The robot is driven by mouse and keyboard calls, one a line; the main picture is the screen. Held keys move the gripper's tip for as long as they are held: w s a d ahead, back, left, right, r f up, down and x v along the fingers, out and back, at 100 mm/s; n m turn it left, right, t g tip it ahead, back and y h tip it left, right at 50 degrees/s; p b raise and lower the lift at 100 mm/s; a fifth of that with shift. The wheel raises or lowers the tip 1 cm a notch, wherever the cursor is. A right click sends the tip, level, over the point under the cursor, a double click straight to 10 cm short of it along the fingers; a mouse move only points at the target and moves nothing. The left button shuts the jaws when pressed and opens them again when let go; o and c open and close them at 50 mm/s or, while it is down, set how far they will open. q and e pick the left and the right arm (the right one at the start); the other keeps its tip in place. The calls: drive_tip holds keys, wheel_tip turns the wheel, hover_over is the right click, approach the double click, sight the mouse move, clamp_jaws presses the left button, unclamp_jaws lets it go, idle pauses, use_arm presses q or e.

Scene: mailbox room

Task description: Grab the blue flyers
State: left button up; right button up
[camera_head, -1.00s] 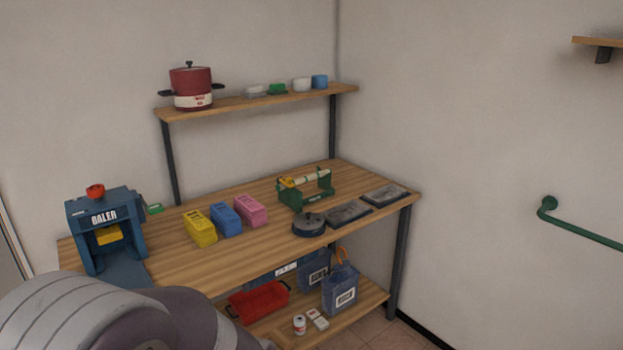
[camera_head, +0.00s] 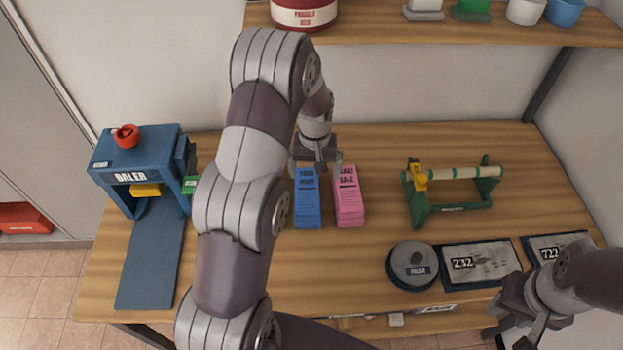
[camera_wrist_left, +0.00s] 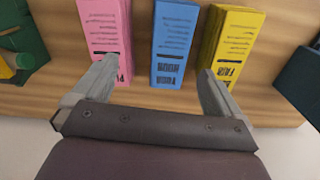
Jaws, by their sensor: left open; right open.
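The blue flyers (camera_head: 307,203) are a narrow stack on the wooden table (camera_head: 340,265), beside the pink flyers (camera_head: 348,203). My left gripper (camera_head: 316,163) is open and empty above the far end of the blue stack. In the left wrist view, the blue flyers (camera_wrist_left: 174,45) appear between the spread fingers of my left gripper (camera_wrist_left: 158,75), with no grip on them. One finger overlaps the pink flyers in that view, and the other overlaps the yellow flyers (camera_wrist_left: 236,45). My left arm hides the yellow stack in the head view. My right gripper (camera_head: 524,322) is open at the lower right.
A blue baler (camera_head: 135,172) stands at the table's left. A green stand with a roll (camera_head: 452,190), a round dark tin (camera_head: 411,266) and flat numbered plates (camera_head: 480,264) are on the right. A shelf (camera_head: 430,32) runs above the table's back. Bare wood lies in front of the flyers.

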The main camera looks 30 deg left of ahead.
use_arm(q)
drive_tip(key=w+a, duration=0.2)
drive_tip(key=n+p, duration=0.1)
drive_tip(key=p, duration=0.1)
hover_over(307, 189)
drive_tip(key=f, duration=0.4)
drive_tip(key=shift+s+d+f, duration=0.25)
drive_tip(key=shift+s+d, duration=0.1)
drive_tip(key=shift+d, duration=0.05)
drive_tip(key=f+p, duration=0.2)
drive_tip(key=f, duration=0.1)
drive_tip(key=f+p, duration=0.1)
drive_tip(key=f, duration=0.1)
drive_tip(key=shift+w+a+f, duration=0.1)
drive_tip(key=shift+w+a, duration=0.3)
wheel_tip(307, 189, down, 2)
drive_tip(key=shift+s+f+p, duration=0.15)
drive_tip(key=shift+f+p, duration=0.1)
drive_tip(key=shift+p, duration=0.2)
drive_tip(key=shift+s+d+f, duration=0.1)
drive_tip(key=shift+f, duration=0.15)
use_arm(e)
wheel_tip(307, 189, up, 8)
drive_tip(key=s, duration=0.1)
drive_tip(key=shift+s, duration=0.2)
